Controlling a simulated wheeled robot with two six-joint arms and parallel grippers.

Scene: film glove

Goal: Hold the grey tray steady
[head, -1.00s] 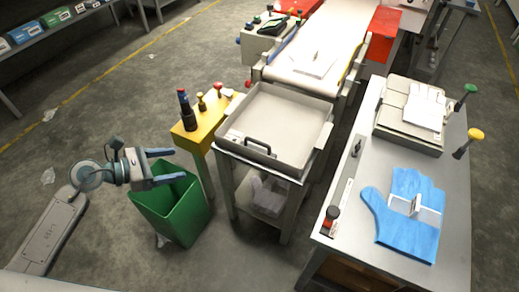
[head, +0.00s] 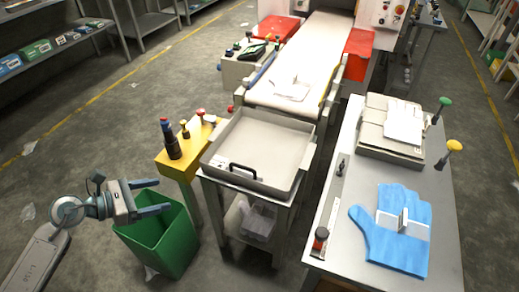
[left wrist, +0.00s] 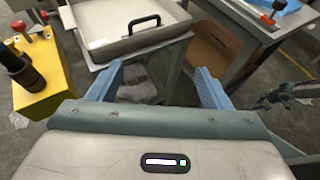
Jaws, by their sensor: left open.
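The grey tray (head: 262,138) is a shallow square tray with a black handle (head: 243,171) on its near side. It rests level on a small metal stand. The tray also shows at the top of the left wrist view (left wrist: 125,20), its handle facing me. My left gripper (head: 163,196) is open and empty, left of the tray and above the green bin, apart from the tray. In the left wrist view its two blue fingers (left wrist: 160,75) are spread below the tray's near edge. A dark jointed shape at the right, seemingly my right gripper (left wrist: 265,100), is too small to read.
A yellow stand (head: 178,164) with dark and coloured knobs is left of the tray. The green bin (head: 170,245) is below my left gripper. A conveyor (head: 305,60) lies behind. A table (head: 340,215) at right holds a blue glove (head: 385,245). Floor is open at left.

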